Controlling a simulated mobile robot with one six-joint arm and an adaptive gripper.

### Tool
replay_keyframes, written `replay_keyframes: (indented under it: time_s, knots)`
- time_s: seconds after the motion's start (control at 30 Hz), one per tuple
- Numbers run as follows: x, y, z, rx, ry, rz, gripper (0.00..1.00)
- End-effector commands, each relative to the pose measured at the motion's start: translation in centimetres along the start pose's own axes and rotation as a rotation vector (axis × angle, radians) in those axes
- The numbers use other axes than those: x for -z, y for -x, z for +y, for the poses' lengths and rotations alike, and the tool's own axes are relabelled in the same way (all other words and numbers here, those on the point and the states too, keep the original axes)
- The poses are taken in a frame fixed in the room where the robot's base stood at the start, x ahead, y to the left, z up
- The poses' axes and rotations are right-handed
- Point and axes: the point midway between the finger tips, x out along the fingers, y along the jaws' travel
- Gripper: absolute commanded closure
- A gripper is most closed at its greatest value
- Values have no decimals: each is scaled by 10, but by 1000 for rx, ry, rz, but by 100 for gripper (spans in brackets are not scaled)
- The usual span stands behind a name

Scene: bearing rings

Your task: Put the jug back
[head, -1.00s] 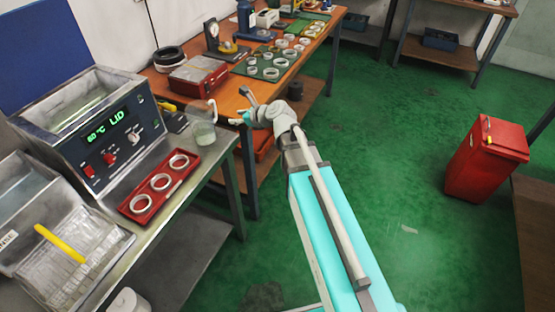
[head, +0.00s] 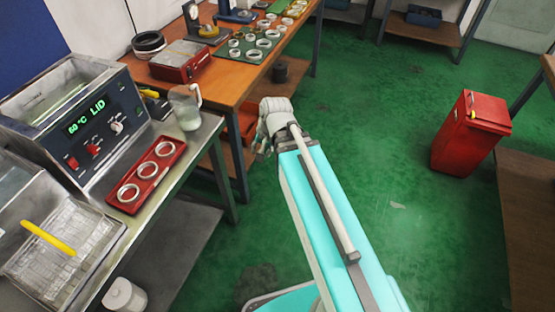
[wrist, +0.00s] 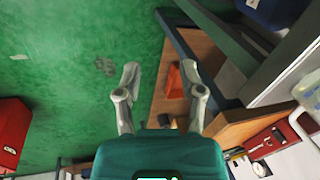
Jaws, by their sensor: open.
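A heated bath (head: 88,130) reading 60 °C LID and a red tray (head: 168,174) with three rings share the bench. The wooden workbench (head: 232,88) is behind. A red bin (head: 465,140) stands right. Green floor between is clear.

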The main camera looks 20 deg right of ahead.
Motion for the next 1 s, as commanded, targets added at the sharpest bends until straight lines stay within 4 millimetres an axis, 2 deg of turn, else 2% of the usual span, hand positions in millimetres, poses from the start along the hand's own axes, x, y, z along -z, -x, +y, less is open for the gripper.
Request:
replay_keyframes:
  time_s: [0.13, 0.33, 1.0]
  knots:
    - [-14, 4, 29, -123, 218, -45, 49]
    - [-24, 8, 51, -218, 396, -100, 49]
    - [-26, 9, 55, -239, 439, -116, 49]
